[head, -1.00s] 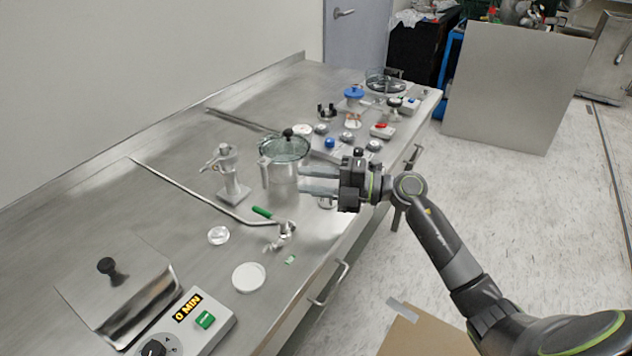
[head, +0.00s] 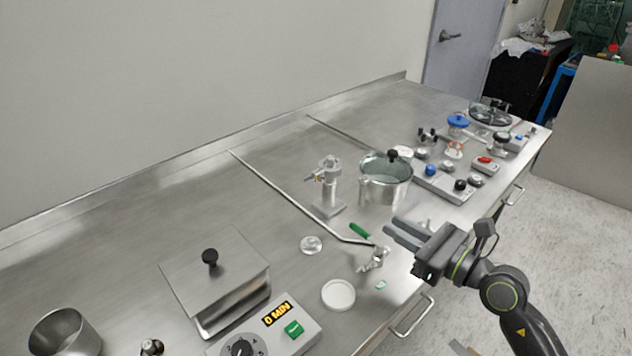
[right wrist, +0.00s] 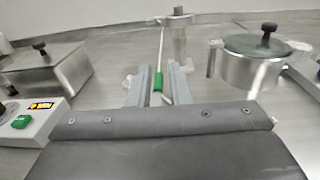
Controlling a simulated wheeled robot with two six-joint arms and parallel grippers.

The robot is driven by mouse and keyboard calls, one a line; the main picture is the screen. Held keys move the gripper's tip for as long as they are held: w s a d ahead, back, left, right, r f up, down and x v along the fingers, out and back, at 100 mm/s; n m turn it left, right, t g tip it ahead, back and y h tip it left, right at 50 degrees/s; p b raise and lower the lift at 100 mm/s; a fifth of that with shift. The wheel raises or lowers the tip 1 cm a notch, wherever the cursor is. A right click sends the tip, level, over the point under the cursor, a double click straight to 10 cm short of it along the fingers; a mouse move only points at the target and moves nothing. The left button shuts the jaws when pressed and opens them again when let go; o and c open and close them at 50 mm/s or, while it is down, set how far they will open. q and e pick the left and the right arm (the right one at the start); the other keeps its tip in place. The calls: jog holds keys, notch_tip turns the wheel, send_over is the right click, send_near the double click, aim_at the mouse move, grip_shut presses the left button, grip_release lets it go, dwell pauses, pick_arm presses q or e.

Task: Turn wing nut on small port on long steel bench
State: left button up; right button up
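A thin steel pipe (head: 300,205) lies along the long steel bench (head: 130,215) and has a green handle (head: 360,230) near its front end. At that end is a small shiny metal fitting (head: 375,259), which looks like the small port with its clamp. The wing nut is too small to tell apart. My right gripper (head: 391,226) is open and empty, above the bench front, just right of the green handle. In the right wrist view the green handle (right wrist: 158,82) shows between the fingers, beyond them. My left gripper is not in view.
A lidded glass-topped pot (head: 385,185) and a steel pump-like stand (head: 328,190) are behind the gripper. A white dish (head: 338,295), timer box (head: 270,335) and lidded steel box (head: 215,280) stand left. Several knobs and valves crowd the far right.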

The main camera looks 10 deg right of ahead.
jog(key=s+r+n, duration=0.1)
jog(key=n, duration=0.2)
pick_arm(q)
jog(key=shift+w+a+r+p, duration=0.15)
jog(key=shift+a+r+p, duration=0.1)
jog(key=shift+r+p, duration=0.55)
pick_arm(e)
send_near(324, 181)
jog(key=x, duration=0.7)
jog(key=shift+w+t, duration=0.25)
jog(key=shift+t, duration=0.15)
jog(key=shift+a, duration=0.15)
jog(key=shift+c, duration=0.5)
grip_shut()
